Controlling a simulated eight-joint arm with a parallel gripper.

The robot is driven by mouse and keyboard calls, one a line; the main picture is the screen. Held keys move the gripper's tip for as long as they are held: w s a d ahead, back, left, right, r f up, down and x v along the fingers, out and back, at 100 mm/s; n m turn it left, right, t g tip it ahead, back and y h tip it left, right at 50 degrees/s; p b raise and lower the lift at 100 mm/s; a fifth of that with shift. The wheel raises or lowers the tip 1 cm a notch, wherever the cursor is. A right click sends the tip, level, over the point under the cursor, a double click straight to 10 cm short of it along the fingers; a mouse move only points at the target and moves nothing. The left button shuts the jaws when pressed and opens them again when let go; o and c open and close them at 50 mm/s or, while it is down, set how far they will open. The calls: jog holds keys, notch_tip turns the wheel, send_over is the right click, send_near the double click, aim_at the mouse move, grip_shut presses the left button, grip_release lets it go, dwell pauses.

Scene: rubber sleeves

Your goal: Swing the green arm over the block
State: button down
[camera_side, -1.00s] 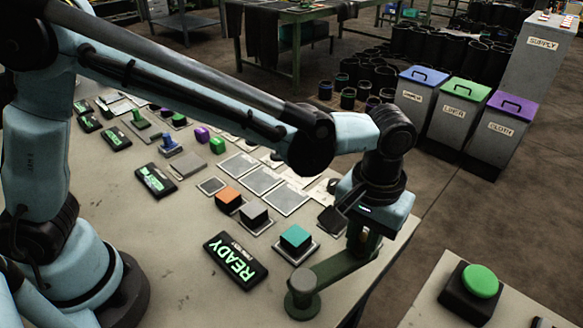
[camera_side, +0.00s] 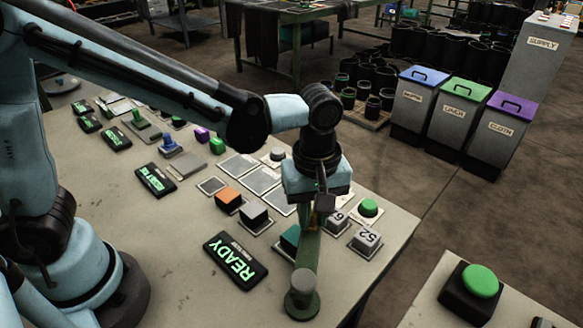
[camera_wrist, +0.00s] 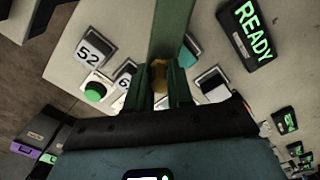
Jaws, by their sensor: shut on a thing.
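The green arm (camera_side: 306,252) runs from its round pivot post (camera_side: 302,296) at the table's front edge up to my gripper (camera_side: 322,205). My gripper is shut on the arm's brass-coloured handle (camera_wrist: 159,76) at its free end. The teal block (camera_side: 290,238) is just left of the arm in the side view, its right part hidden. In the wrist view the teal block (camera_wrist: 189,52) peeks out along the right edge of the green arm (camera_wrist: 172,28). I cannot tell how much of the block lies under the arm.
A READY sign (camera_side: 236,260) lies left of the pivot. A number tile marked 52 (camera_side: 367,238) and a green button (camera_side: 368,207) stand to the right.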

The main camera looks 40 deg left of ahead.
jog(key=shift+s+a+n, duration=0.9)
jog(key=shift+a+n, duration=0.2)
jog(key=shift+n, duration=0.4)
jog(key=c, duration=1)
grip_release()
notch_tip(320, 180, up, 12)
jog(key=s+a+f+m+t, duration=0.1)
jog(key=a+f+m+t, duration=0.1)
jog(key=a+m, duration=0.5)
jog(key=s+a+f+m+t, duration=0.1)
jog(key=a+f+m+t, duration=0.2)
jog(key=a+m+t, duration=0.2)
jog(key=a+m, duration=0.2)
jog(key=a, duration=0.1)
jog(key=shift+a+f, duration=0.15)
jog(key=shift+f, duration=0.15)
